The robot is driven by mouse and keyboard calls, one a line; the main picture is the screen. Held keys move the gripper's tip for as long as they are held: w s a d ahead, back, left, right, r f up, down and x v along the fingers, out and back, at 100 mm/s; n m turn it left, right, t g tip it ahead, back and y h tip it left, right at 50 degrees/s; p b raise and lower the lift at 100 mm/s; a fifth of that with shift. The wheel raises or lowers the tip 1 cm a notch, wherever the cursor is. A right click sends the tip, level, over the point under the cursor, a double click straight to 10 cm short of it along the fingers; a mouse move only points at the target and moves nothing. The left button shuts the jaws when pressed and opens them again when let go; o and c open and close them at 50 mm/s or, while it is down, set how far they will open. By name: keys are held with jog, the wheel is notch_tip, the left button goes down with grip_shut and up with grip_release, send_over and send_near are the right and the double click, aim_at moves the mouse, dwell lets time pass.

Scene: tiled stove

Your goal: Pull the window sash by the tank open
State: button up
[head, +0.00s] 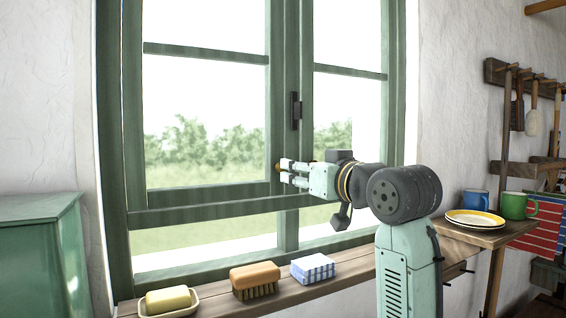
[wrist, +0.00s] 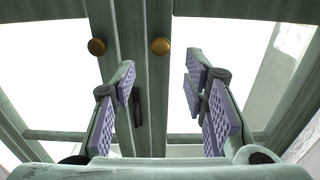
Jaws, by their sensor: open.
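The green-framed window fills the head view. Its left sash (head: 205,190), on the side of the green tank (head: 38,255), looks shut in its frame. A brass knob (head: 277,167) on this sash shows just past my fingertips. My gripper (head: 286,172) is open and empty, reaching leftward in front of the middle posts. The wrist view looks upside down against the head view. There two brass knobs show; the right one (wrist: 160,45) lies beyond and between my open fingers (wrist: 160,85), apart from them. The other knob (wrist: 97,46) is outside the left finger.
A dark latch (head: 295,110) sits on the middle post. The sill (head: 215,305) holds a soap dish (head: 168,301), a brush (head: 255,280) and a blue-white block (head: 312,268). Plates (head: 475,219) and mugs (head: 514,206) stand on a shelf at right.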

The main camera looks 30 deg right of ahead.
jog(key=w+p, duration=0.2)
jog(key=w, duration=0.5)
jog(key=shift+w+d, duration=0.2)
jog(key=shift+w, duration=0.05)
jog(key=shift+c, duration=0.4)
grip_shut()
